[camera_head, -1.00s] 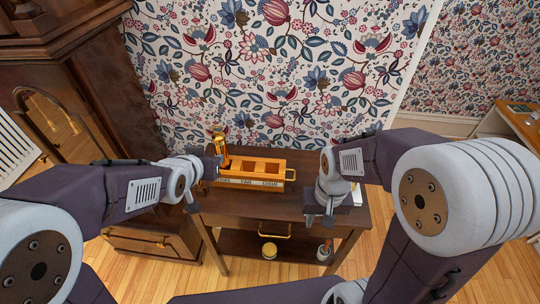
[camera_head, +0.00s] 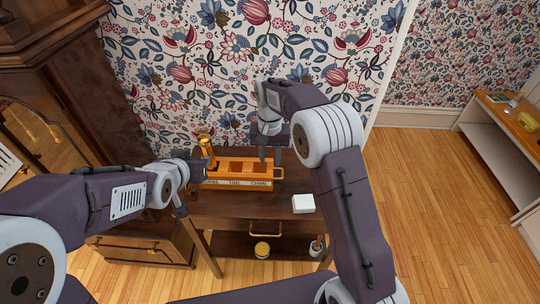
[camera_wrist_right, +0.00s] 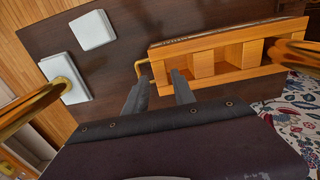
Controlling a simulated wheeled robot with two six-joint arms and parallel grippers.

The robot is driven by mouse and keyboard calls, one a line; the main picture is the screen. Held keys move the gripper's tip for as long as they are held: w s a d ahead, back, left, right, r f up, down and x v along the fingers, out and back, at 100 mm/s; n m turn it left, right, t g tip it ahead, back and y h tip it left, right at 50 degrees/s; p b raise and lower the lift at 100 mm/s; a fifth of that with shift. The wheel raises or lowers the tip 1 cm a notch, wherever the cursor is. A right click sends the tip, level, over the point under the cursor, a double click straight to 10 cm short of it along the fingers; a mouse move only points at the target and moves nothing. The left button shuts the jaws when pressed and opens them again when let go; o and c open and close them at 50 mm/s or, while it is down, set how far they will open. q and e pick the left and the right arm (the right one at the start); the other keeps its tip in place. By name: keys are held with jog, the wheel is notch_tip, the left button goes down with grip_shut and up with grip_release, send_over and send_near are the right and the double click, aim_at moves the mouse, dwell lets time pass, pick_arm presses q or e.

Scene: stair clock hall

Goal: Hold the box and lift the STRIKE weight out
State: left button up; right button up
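The long wooden box (camera_head: 237,182) with lettered compartments stands on the dark table. It also shows in the right wrist view (camera_wrist_right: 232,37), where two compartments look empty. A brass weight (camera_head: 207,150) stands up out of the leftmost compartment, its lower part hidden. My left gripper (camera_head: 201,171) is at the box's left end; its fingers are too small and covered to tell whether they grip.
A white block (camera_head: 303,203) lies on the table (camera_head: 235,207) to the right of the box. The right wrist view shows a second white block (camera_wrist_right: 92,30) and an unclear brass rod (camera_wrist_right: 30,108). A tall clock case (camera_head: 85,90) stands left. Patterned wall is close behind.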

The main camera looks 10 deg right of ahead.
aim_at(270, 173)
notch_tip(270, 173, down, 8)
jog(key=shift+r, duration=0.1)
grip_shut()
dwell(1.5)
